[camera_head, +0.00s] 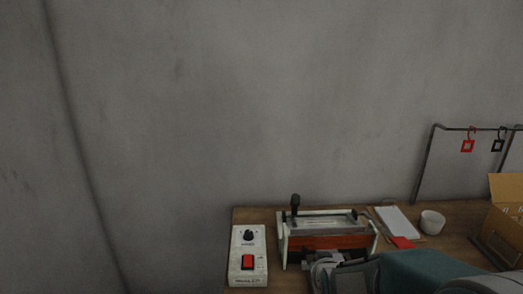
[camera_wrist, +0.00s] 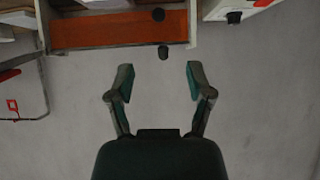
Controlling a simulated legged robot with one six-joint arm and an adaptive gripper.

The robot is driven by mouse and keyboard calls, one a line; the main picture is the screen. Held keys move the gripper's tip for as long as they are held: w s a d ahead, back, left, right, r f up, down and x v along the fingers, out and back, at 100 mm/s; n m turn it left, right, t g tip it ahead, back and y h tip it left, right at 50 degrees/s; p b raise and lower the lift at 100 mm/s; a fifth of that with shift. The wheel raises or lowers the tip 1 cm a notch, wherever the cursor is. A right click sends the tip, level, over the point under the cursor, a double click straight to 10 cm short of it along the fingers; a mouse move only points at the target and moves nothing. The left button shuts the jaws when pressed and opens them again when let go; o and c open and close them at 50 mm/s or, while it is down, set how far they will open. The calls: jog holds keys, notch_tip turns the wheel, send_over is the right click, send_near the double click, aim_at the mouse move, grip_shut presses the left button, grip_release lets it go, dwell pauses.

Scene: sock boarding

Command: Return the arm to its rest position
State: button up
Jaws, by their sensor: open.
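My gripper (camera_wrist: 159,80) is open in the wrist view, its two fingers spread apart with nothing between them. In the wrist view the orange-red panel (camera_wrist: 110,29) of a bench machine lies beyond the fingertips, at the top of the picture. In the head view my arm reaches in from the lower right, in front of that machine (camera_head: 325,222). It hides part of the machine's lower front, and the fingers cannot be made out clearly there.
A white control box (camera_head: 248,274) with a black knob and red switch stands left of the machine. A white board (camera_head: 396,220), a white cup (camera_head: 432,222), a cardboard box (camera_head: 507,231) and a rack with red (camera_head: 467,146) and black tags are right. Grey wall stands behind.

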jog(key=s+r+g, duration=0.2)
jog(key=s+r, duration=0.3)
jog(key=s, duration=0.7)
jog(key=s+r+g, duration=0.3)
jog(key=s+r, duration=0.2)
jog(key=s, duration=0.7)
jog(key=shift+s+r, duration=0.15)
jog(key=shift+s, duration=0.25)
